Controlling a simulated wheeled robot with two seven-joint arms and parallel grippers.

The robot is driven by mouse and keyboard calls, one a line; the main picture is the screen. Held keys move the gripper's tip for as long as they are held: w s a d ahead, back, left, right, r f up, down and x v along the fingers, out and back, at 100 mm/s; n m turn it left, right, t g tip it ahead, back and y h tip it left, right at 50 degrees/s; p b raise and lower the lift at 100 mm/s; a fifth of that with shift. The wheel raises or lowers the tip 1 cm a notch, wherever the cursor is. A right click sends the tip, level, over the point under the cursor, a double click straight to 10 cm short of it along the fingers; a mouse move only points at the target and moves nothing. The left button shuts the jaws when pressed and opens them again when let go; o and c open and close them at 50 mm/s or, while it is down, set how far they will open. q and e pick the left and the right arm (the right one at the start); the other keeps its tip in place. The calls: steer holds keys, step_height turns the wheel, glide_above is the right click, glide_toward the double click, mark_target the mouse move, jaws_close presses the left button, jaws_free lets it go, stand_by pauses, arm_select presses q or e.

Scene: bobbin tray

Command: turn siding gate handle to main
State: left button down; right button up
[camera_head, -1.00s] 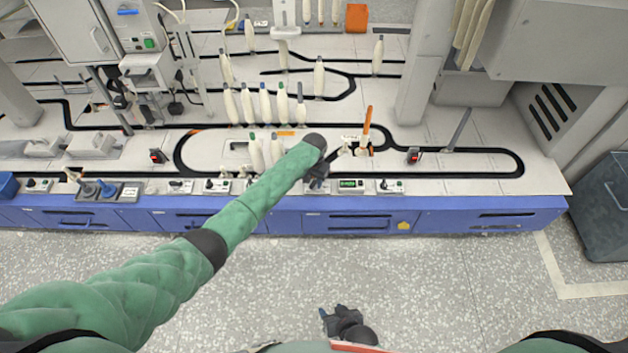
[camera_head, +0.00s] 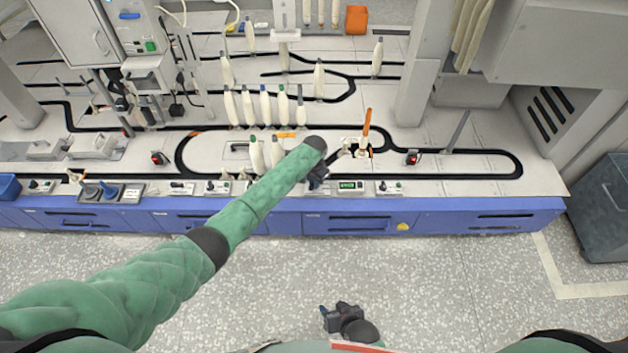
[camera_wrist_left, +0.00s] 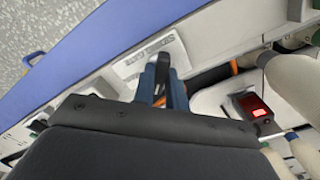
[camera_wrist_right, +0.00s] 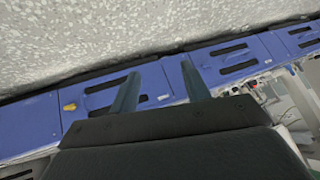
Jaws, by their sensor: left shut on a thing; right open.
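My left gripper (camera_head: 317,183) is over the front of the line in the head view, near the bench's front edge. In the left wrist view its blue fingers (camera_wrist_left: 163,70) are close together around a dark narrow piece, which I take for the siding gate handle (camera_wrist_left: 164,80). A bit of orange shows beside it. The fingers hide most of it in the head view.
Several white bobbins (camera_head: 265,104) stand on the tracks behind my left arm. A green display box (camera_head: 351,186) sits right of the left gripper on the front strip. A red-lit device (camera_head: 413,158) is farther right. The floor in front is clear.

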arm_select(q)
steer(key=m+p, duration=0.1)
steer(key=m, duration=0.4)
steer(key=shift+r+m+p, duration=0.1)
steer(key=shift+m+p, duration=0.2)
steer(key=shift+p, duration=0.1)
steer(key=shift+s+m, duration=0.1)
steer(key=shift+m, duration=1.9)
arm_select(e)
step_height(320, 180, up, 11)
steer(key=g, duration=0.1)
steer(key=shift+w+a+r, duration=0.15)
steer(key=shift+w+r, duration=0.05)
steer(key=shift+w, duration=0.25)
arm_select(q)
steer(key=shift+d, duration=0.1)
arm_select(e)
steer(key=shift+r, duration=0.2)
arm_select(q)
steer(key=c, duration=1.6)
jaws_free()
steer(key=shift+o, duration=0.8)
steer(key=shift+p, duration=0.3)
arm_select(e)
steer(key=shift+f, duration=0.15)
